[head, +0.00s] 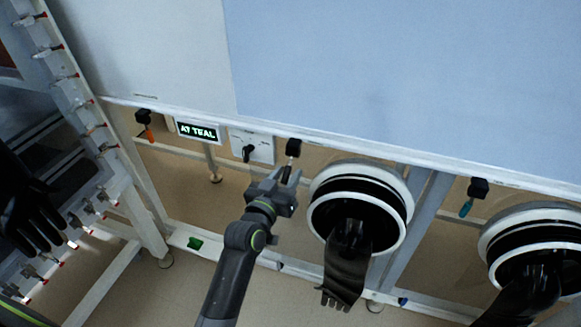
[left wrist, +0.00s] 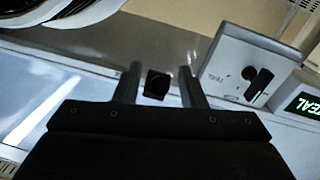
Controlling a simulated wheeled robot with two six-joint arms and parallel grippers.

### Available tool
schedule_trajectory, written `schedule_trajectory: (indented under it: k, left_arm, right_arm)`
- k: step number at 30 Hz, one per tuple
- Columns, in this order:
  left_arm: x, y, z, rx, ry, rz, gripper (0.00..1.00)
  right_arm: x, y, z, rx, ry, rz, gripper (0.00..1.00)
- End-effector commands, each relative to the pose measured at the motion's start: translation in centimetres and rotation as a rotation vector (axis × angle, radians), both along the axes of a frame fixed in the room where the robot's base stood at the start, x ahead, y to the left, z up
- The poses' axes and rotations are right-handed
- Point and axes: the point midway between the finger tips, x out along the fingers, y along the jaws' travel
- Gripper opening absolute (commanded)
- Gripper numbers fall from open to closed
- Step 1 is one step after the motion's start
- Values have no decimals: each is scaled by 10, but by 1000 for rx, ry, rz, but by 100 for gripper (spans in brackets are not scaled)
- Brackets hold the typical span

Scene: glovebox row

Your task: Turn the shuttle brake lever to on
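A white plate (head: 252,147) under the panel edge carries a black lever (head: 249,153), most likely the shuttle brake lever. In the left wrist view the plate (left wrist: 226,62) is at the upper right, and its black lever (left wrist: 258,83) slants across it; the small lettering is too blurred to read. My left gripper (head: 287,173) is right of and below the plate, apart from the lever. In the left wrist view its fingers (left wrist: 159,84) are open, with a black block (left wrist: 157,86) showing between them and gaps on both sides. My right gripper is not in view.
A black mount (head: 293,146) hangs just above my left gripper. Others hold an orange handle (head: 149,133) and a teal handle (head: 466,208). A glove port (head: 392,190) with a hanging black glove is close on the right.

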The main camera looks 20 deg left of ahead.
Motion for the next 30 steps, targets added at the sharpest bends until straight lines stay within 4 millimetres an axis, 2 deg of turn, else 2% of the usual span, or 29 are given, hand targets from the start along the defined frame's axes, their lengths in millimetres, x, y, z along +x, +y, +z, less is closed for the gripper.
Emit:
schedule_trajectory:
  k: [10, 18, 19, 30]
  left_arm:
    - [-1, 0, 0, 0, 0, 0, 37]
    - [-1, 0, 0, 0, 1, 0, 2]
    - [-1, 0, 0, 0, 1, 0, 0]
    - [0, 0, -1, 0, -2, -1, 0]
  right_arm:
    - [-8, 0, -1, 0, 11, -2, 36]
    - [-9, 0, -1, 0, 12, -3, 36]
    - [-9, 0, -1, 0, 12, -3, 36]
    - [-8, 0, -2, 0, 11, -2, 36]
